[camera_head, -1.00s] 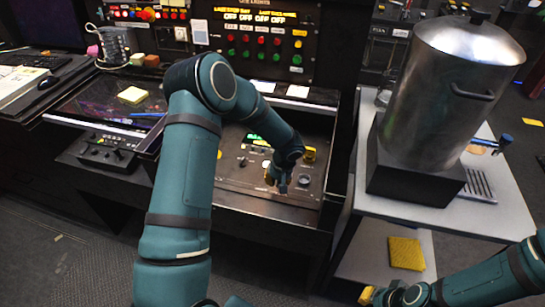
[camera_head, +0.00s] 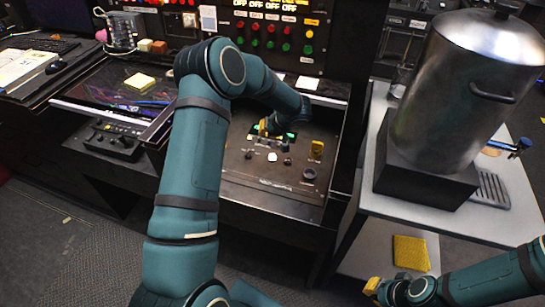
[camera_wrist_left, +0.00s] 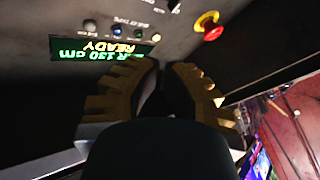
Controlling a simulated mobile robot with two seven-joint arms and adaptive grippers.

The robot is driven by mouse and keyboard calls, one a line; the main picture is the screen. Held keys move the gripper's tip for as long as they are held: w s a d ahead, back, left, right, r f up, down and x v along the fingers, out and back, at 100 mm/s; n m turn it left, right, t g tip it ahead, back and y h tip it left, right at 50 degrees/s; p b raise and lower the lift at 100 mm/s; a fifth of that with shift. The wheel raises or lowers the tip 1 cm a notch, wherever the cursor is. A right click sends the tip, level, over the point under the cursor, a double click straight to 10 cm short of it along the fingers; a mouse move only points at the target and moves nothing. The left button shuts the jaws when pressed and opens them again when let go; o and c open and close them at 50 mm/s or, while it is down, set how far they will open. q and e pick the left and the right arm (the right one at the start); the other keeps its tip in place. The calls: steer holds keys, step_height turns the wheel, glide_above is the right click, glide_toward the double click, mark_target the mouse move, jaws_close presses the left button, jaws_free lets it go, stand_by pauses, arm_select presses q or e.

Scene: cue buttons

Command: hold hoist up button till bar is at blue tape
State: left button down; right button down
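The control panel (camera_head: 250,180) lies in a dark desk, with a white button (camera_head: 271,157), small knobs and a yellow part (camera_head: 316,149). My left gripper (camera_head: 268,128) is over its far part, partly hidden by my arm, beside a lit green display. In the left wrist view, its fingers (camera_wrist_left: 162,70) are together with nothing seen between them. The green display (camera_wrist_left: 105,50) appears upside down and reads about 130 cm and READY. A row of small buttons (camera_wrist_left: 136,34) and a red mushroom button (camera_wrist_left: 208,27) are beyond the fingertips. My right gripper (camera_head: 372,287) is low at right, away from the panel. I cannot make out the bar or blue tape.
A large metal pot (camera_head: 468,90) stands on a black block on the grey cart (camera_head: 465,220). An upright panel of coloured buttons (camera_head: 275,35) stands behind. A keyboard and pad are at left.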

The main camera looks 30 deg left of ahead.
arm_select(q)
steer(key=b, duration=0.3)
glide_above(269, 157)
steer(key=f, duration=0.7)
steer(key=shift+w+a+f, duration=0.2)
steer(key=shift+w+a, duration=0.05)
steer(key=shift+a, duration=0.05)
steer(key=shift+f+b, duration=0.55)
steer(key=shift+f, duration=0.15)
steer(key=shift+f, duration=0.25)
